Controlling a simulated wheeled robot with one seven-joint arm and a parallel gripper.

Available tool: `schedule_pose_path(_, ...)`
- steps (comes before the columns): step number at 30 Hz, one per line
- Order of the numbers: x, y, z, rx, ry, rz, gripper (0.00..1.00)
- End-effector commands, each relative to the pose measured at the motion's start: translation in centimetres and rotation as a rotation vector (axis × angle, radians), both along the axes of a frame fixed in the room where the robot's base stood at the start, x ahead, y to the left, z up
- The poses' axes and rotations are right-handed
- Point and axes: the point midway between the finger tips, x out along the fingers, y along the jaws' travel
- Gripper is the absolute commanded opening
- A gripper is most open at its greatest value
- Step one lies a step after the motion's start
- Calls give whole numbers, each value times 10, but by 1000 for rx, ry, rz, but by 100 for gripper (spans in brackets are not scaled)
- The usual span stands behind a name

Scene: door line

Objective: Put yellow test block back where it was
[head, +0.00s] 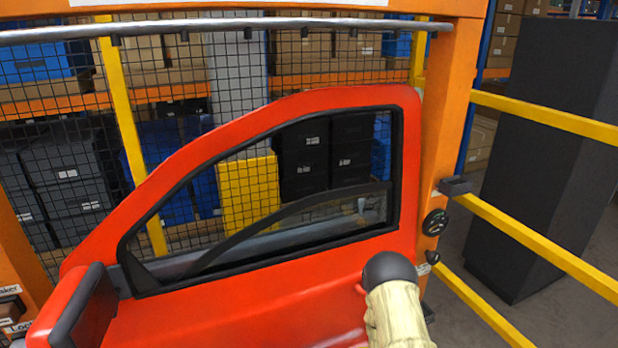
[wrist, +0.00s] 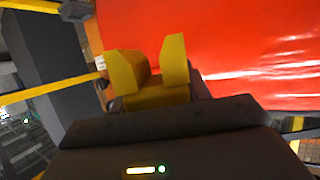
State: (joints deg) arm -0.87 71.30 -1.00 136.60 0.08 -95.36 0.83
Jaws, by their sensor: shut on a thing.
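In the wrist view, my gripper (wrist: 153,62) is shut on a yellow piece (wrist: 158,97), which I take to be the yellow test block. Two upright yellow shapes rise on either side of it. I cannot tell clearly where my fingers end and the block begins. The grip is in front of the red car door, near the door's edge. In the head view, my arm comes up from the lower right in front of the red door (head: 260,310), and my gripper is not in view. The block's former place cannot be made out.
The door has an open window frame and a mirror (head: 82,305) at lower left. An orange post (head: 448,130) stands right of it, with yellow rails (head: 540,240) and a dark cabinet (head: 545,150) beyond. Mesh fencing and shelves with boxes lie behind.

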Motion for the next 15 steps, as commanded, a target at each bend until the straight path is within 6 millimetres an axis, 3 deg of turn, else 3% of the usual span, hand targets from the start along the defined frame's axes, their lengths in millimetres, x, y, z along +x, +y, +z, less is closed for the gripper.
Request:
schedule_pose_path(6, -23, 0, -26, 1, 1, -1, 12)
schedule_pose_path(15, -25, 0, -28, 0, -2, -1, 12)
